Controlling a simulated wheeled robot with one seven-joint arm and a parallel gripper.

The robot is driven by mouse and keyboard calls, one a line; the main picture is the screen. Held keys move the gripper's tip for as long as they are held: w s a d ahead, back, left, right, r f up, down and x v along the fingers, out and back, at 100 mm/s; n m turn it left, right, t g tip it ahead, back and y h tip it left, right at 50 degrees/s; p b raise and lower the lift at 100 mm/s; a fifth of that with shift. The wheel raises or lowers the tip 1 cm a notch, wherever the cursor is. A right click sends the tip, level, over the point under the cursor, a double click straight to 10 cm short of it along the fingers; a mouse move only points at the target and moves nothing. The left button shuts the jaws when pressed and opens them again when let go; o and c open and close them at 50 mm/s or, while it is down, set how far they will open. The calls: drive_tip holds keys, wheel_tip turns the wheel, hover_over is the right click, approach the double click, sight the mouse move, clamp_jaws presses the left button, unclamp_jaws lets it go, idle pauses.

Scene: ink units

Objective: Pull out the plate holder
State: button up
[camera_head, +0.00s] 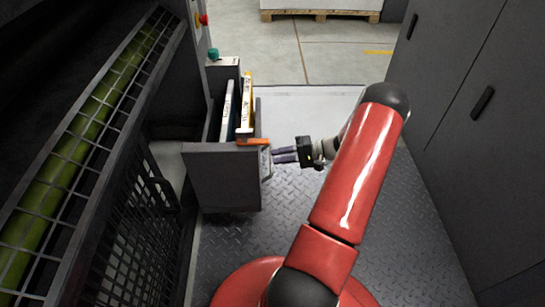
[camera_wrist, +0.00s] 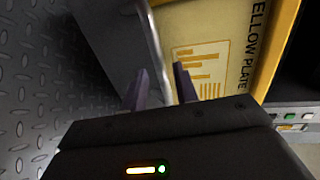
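The plate holder (camera_head: 222,178) is a dark grey open-topped box that juts out from the machine at the left. Several upright plates or folders with white and yellow edges stand in it. A pale metal handle (camera_head: 266,163) is on its right-hand end. My gripper (camera_head: 274,155) points left at this handle, its tips beside it. In the wrist view my two dark fingers (camera_wrist: 160,84) are apart, with the metal bar of the handle (camera_wrist: 150,38) running between them. I cannot see contact. A yellow panel (camera_wrist: 232,50) marked "ELLOW PLATE" lies behind the fingers.
An orange piece (camera_head: 253,141) sits on the holder's top corner. A mesh guard (camera_head: 95,110) stands at the left and grey cabinets (camera_head: 470,120) at the right. The patterned metal floor (camera_head: 240,235) between them is open. A pallet (camera_head: 320,14) stands far back.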

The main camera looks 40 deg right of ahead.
drive_tip(key=shift+v, duration=2.25)
